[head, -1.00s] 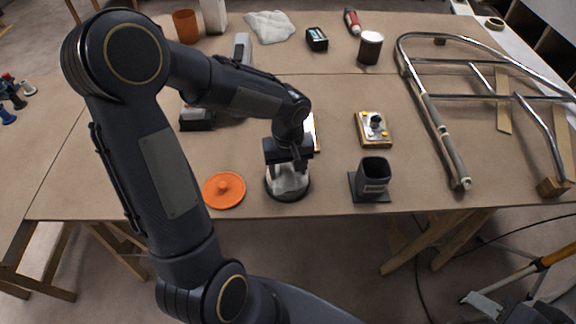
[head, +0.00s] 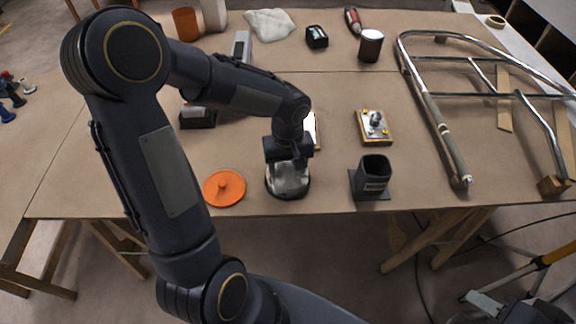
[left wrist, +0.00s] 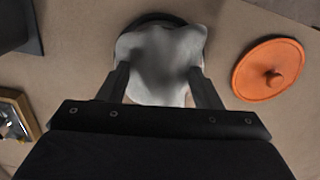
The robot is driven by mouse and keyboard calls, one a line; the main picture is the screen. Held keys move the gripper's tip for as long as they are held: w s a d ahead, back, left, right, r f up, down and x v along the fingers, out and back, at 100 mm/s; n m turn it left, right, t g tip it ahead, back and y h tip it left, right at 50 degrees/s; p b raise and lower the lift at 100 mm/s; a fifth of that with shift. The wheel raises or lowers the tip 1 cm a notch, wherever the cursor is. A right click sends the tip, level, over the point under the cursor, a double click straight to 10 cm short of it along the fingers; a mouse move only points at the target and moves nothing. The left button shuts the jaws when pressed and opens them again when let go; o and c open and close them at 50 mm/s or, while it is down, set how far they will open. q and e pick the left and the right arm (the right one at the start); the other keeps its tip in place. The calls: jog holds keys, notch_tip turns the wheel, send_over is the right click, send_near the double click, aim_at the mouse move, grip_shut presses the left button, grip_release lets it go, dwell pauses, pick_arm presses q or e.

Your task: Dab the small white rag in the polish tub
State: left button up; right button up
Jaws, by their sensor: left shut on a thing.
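My left gripper (head: 287,160) points down at the near edge of the bench, shut on the small white rag (head: 288,178). In the left wrist view the rag (left wrist: 160,55) bulges between the two fingers. The polish tub (head: 287,197) is directly under the rag; only its dark rim shows, also behind the rag in the left wrist view (left wrist: 150,19). The rag hides the tub's inside, so how deep it reaches cannot be told. The orange lid (head: 224,187) lies flat just left of the tub. My right gripper is not in view.
A dark square-based cup (head: 374,177) stands right of the tub. A small plate with a metal fitting (head: 374,126) lies behind it. A bent chrome rail frame (head: 445,140) fills the right side. A folded white cloth (head: 270,24) and a brown can (head: 370,45) are further back.

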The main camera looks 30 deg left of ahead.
aim_at(288, 165)
pick_arm(q)
jog(key=shift+f+b, duration=0.4)
jog(key=shift+b, duration=0.05)
dwell(1.5)
jog(key=shift+r+p, duration=2.55)
jog(key=shift+r, duration=1.05)
